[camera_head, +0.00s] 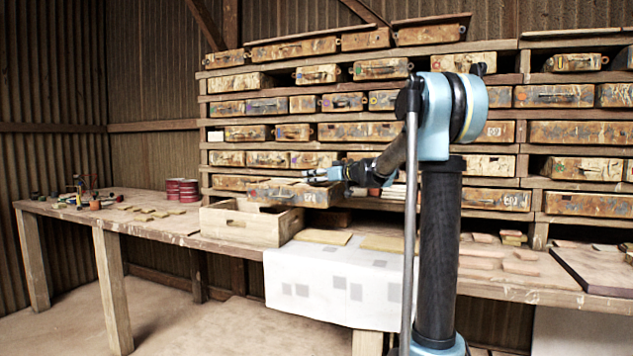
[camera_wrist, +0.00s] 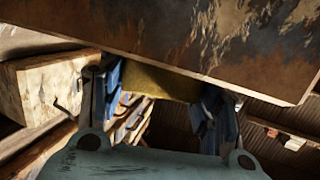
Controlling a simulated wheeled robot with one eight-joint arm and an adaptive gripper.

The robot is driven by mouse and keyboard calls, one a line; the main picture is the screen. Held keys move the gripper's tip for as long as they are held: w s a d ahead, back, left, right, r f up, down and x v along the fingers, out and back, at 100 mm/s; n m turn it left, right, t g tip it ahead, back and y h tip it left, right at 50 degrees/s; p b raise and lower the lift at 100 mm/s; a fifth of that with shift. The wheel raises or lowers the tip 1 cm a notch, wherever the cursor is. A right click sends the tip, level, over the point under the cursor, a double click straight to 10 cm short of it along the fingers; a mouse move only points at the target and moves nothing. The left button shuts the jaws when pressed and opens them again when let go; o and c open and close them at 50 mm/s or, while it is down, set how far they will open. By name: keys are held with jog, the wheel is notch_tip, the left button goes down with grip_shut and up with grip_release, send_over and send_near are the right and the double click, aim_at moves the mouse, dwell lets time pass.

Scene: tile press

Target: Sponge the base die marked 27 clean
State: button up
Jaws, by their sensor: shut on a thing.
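My gripper (camera_wrist: 160,88) is shut on a yellow sponge (camera_wrist: 158,82), seen between its two fingers in the wrist view. A large, worn brown wooden die (camera_wrist: 215,45) fills the top of that view, right beside the sponge; I cannot tell whether they touch. In the head view my gripper (camera_head: 318,176) is at a stained die (camera_head: 293,193) that juts out of the rack, above the table. I cannot read the number 27 on any die, so I cannot tell whether this is the one.
A rack (camera_head: 525,100) of several similar dies fills the back wall. A wooden crate (camera_head: 238,226) stands on the table below the jutting die. Red tins (camera_head: 182,190) and small clutter are at the left. A white printed sheet (camera_head: 340,285) hangs over the table's front.

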jog(key=shift+r, duration=0.1)
jog(key=shift+r, duration=0.95)
jog(key=s+a, duration=0.3)
jog(key=s, duration=0.5)
jog(key=s+a, duration=0.2)
jog(key=s, duration=0.6)
jog(key=shift+a, duration=0.4)
